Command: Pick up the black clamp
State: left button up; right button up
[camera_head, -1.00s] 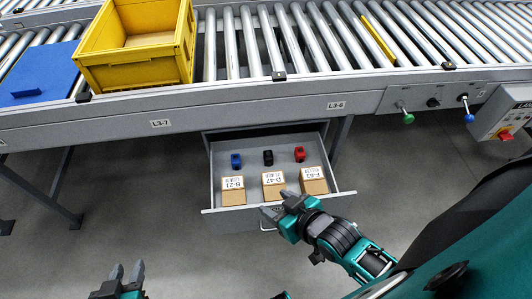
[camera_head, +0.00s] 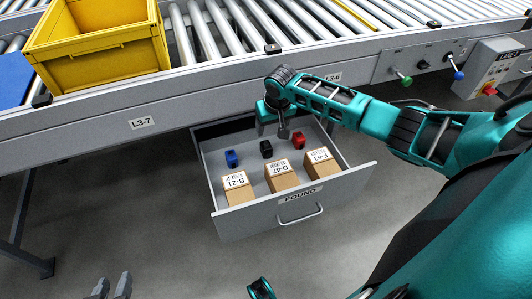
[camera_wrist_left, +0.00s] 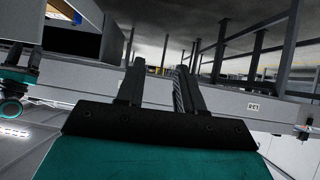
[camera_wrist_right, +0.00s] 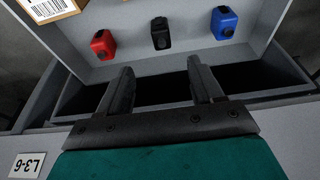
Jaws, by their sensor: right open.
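The black clamp (camera_head: 266,149) stands in the open grey drawer (camera_head: 262,222), between a blue clamp (camera_head: 232,158) and a red clamp (camera_head: 298,141). In the right wrist view the black clamp (camera_wrist_right: 160,33) is ahead of the fingertips, roughly midway between them, with the red clamp (camera_wrist_right: 103,45) and blue clamp (camera_wrist_right: 223,22) either side. My right gripper (camera_head: 272,122) is open and empty above the drawer's back part, pointing down. It also shows in the right wrist view (camera_wrist_right: 160,72). My left gripper (camera_head: 112,285) is open and empty at the bottom left; its fingers show in the left wrist view (camera_wrist_left: 158,70).
Labelled cardboard boxes (camera_head: 282,178) stand in the drawer's front part. The drawer's handle (camera_head: 300,214) faces me. The roller conveyor (camera_head: 230,75) runs above and behind, carrying a yellow crate (camera_head: 105,50).

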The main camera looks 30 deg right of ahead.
jog(key=b, duration=0.3)
send_over(267, 144)
jog(key=s, duration=0.2)
notch_tip(267, 144, down, 7)
jog(key=shift+w+a+r, duration=0.1)
jog(key=shift+w, duration=0.05)
jog(key=shift+w+f+b, duration=0.15)
jog(key=shift+f+b, duration=0.25)
jog(key=shift+b, duration=0.1)
jog(key=b+x, duration=0.2)
jog(key=x, duration=0.1)
jog(key=shift+w+a+f+b, duration=0.1)
jog(key=shift+w+f+b, duration=0.1)
jog(key=shift+b, duration=0.2)
jog(key=shift+w+f+b, duration=0.2)
jog(key=shift+f+b, duration=0.1)
jog(key=shift+f, duration=0.25)
pick_arm(q)
jog(key=f, duration=0.1)
jog(key=d+f, duration=0.1)
jog(key=f, duration=0.3)
jog(key=shift+w+d+f, duration=0.15)
jog(key=shift+d, duration=0.1)
pick_arm(e)
jog(key=c, duration=1.1)
jog(key=shift+r, duration=0.1)
jog(key=shift+c, duration=0.2)
